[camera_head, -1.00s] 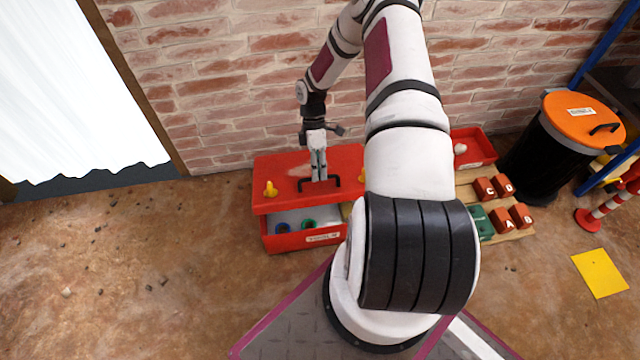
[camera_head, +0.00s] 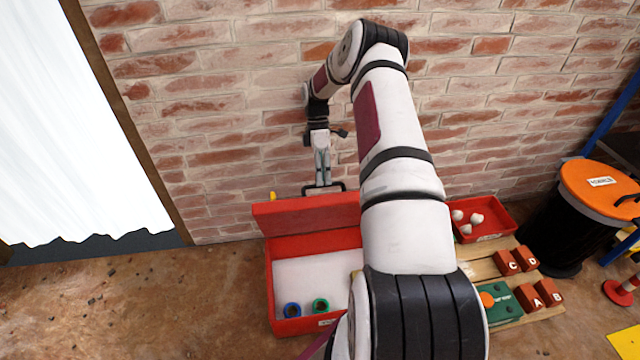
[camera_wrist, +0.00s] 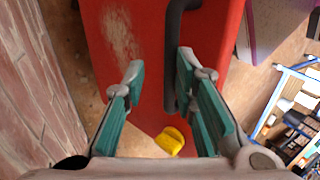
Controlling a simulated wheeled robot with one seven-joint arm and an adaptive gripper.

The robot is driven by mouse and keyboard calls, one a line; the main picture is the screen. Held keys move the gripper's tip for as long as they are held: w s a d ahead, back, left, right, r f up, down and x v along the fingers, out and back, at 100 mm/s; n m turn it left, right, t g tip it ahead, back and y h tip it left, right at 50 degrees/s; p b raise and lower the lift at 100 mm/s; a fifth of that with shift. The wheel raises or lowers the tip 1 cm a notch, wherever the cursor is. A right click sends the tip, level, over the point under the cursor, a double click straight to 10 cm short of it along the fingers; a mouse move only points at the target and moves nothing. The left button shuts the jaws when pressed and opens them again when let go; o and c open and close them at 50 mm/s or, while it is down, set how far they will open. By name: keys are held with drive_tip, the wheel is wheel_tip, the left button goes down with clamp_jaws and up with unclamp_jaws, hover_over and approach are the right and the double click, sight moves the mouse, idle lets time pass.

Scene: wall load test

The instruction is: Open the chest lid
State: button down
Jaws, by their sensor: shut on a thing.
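The red chest (camera_head: 284,327) stands on the dirt floor by the brick wall, its white interior exposed. Its red lid (camera_head: 305,218) is raised and tilted back towards the wall. In the wrist view, my gripper's fingers (camera_wrist: 158,72) are on either side of the handle (camera_wrist: 180,22), against the red lid (camera_wrist: 218,35). A yellow knob (camera_wrist: 170,140) shows on the lid. My arm hides the chest's right side.
A blue ring (camera_head: 291,310) and a green ring (camera_head: 320,305) lie in the chest. To the right are a red tray (camera_head: 492,222) with white lumps, a pallet with lettered blocks (camera_head: 528,258), and a black bin with an orange lid (camera_head: 598,190). Floor to the left is clear.

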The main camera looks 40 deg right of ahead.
drive_tip(key=shift+w+d+f, duration=0.15)
drive_tip(key=shift+d+f, duration=0.1)
drive_tip(key=shift+f, duration=0.25)
drive_tip(key=shift+w+d+f, duration=0.15)
drive_tip(key=shift+d+f, duration=0.05)
drive_tip(key=shift+f, duration=0.3)
drive_tip(key=c, duration=1.2)
unclamp_jaws()
drive_tip(key=shift+w+d+f, duration=0.1)
drive_tip(key=shift+f, duration=0.05)
drive_tip(key=shift+c, duration=0.7)
drive_tip(key=shift+r, duration=0.35)
drive_tip(key=shift+c, duration=0.4)
wheel_tip(320, 180, up, 10)
drive_tip(key=shift+w, duration=0.15)
drive_tip(key=shift+c, duration=1.2)
